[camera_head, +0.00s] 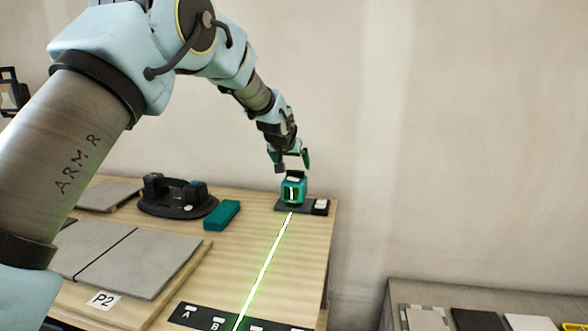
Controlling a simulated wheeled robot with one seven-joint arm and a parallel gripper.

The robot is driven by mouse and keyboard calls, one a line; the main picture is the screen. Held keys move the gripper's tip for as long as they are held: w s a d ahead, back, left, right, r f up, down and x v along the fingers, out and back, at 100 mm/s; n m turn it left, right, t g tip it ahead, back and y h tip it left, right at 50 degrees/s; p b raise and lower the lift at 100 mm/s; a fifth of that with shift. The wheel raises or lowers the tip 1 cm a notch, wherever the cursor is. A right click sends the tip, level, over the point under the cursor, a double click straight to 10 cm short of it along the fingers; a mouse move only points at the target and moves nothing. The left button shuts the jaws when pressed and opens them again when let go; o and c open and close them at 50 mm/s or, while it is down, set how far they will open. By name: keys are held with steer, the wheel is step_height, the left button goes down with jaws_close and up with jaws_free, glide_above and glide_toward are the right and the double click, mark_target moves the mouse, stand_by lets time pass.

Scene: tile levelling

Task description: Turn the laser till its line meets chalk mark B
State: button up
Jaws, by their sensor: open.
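The teal laser (293,192) stands on a small dark base (283,207) at the far right of the wooden table. Its green line (264,265) runs toward me onto a black strip (187,320) at the table's front. On the strip, the line passes right of chalk mark B (218,321), between it and the mark to its right. Chalk mark A (190,308) lies further left. My gripper (292,165) is open just above the laser, its fingers either side of the top. I cannot tell whether they touch it.
A dark two-handled tool (178,199) and a teal block (222,215) lie left of the laser. Grey tiles (140,262) on a board labelled P2 cover the left side. A lower bench (395,293) with samples stands at the right.

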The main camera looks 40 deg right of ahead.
mark_target(295, 171)
steer(key=shift+p+x, duration=0.4)
steer(key=shift+x, duration=2.15)
steer(key=shift+c, duration=0.2)
steer(key=c, duration=1.3)
steer(key=shift+o, duration=0.2)
steer(key=shift+m+g, duration=0.3)
steer(key=shift+m, duration=0.2)
steer(key=o, duration=1.3)
